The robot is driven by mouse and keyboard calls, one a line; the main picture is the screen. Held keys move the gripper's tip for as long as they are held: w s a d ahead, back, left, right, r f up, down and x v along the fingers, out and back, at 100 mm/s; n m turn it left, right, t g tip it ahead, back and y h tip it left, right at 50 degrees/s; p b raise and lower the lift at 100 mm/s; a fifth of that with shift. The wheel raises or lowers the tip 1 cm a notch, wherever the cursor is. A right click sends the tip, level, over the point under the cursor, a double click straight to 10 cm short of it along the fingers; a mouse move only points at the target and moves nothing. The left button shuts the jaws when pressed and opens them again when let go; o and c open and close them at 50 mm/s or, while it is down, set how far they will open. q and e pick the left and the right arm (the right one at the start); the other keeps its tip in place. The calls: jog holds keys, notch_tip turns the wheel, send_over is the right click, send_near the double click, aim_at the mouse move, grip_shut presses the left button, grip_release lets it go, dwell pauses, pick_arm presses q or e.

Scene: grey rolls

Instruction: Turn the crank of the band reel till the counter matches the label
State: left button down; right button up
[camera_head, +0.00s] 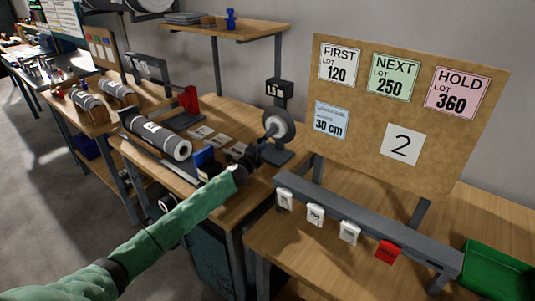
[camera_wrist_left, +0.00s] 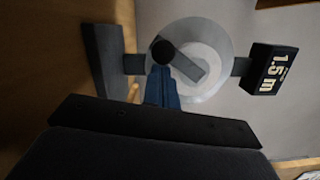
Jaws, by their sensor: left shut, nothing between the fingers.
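The band reel (camera_head: 283,124) stands on the middle wooden table, a pale disc on a dark stand. Its disc also fills the middle of the left wrist view (camera_wrist_left: 215,50), with a dark crank arm (camera_wrist_left: 188,67) and a round black knob (camera_wrist_left: 162,50). The counter (camera_wrist_left: 273,70) is a black box reading 1.5 m, turned sideways; it also shows in the head view (camera_head: 279,90). My left gripper (camera_wrist_left: 162,73) is shut and empty, its blue fingertips right at the knob; I cannot tell whether they touch. My right gripper is not in view.
A board (camera_head: 390,175) carries FIRST LOT 120, NEXT LOT 250, HOLD LOT 360, a blue 30 cm label (camera_head: 331,120) and a 2. A rail (camera_head: 365,228) with several tags and a green tray (camera_head: 497,269) are at right. A grey roll (camera_head: 150,132) lies left of the reel.

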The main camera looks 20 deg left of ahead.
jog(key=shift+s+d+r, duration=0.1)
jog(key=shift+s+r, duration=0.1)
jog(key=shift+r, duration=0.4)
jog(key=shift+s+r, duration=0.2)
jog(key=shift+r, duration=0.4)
